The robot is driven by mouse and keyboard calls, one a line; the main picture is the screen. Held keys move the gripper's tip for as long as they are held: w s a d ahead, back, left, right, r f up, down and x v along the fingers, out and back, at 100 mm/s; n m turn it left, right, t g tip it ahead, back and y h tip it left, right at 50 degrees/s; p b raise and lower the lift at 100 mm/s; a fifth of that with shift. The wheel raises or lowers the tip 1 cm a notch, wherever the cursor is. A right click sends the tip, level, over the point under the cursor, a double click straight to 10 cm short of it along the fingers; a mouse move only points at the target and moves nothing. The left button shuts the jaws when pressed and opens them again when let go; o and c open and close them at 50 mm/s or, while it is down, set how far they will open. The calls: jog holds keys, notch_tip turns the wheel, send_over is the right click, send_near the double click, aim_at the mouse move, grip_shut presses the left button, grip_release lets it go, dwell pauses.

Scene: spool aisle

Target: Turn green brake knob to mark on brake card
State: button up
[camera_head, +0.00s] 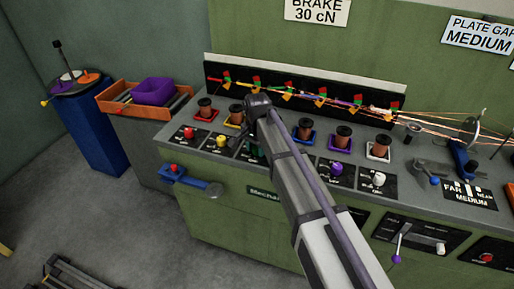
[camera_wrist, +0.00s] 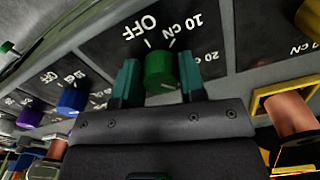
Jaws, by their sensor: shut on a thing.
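The green brake knob (camera_wrist: 159,68) sits on a black dial plate (camera_wrist: 215,38) marked OFF, 10 cN and 20 in the wrist view. My gripper (camera_wrist: 160,80) is shut on it, one teal finger on each side. White ticks show near OFF and 10 cN; where the knob points is hard to tell, and the rest of the scale is hidden. The brake card (camera_head: 317,11) on the back wall reads BRAKE 30 cN in the head view. My arm mostly hides the green knob there.
In the head view, red (camera_head: 189,133), yellow (camera_head: 221,140), purple (camera_head: 337,168) and white (camera_head: 378,180) knobs line the bench front. Copper spools (camera_head: 343,137) stand behind them. The wrist view shows a blue knob (camera_wrist: 72,99) and a yellow-framed spool holder (camera_wrist: 262,96) nearby.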

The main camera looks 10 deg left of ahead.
aim_at(256, 147)
jog(key=m, duration=0.5)
jog(key=shift+m, duration=0.4)
dwell(0.3)
jog(key=o, duration=0.9)
jog(key=shift+r, duration=0.15)
notch_tip(256, 147, up, 11)
jog(key=p, duration=1.1)
jog(key=shift+f, duration=0.2)
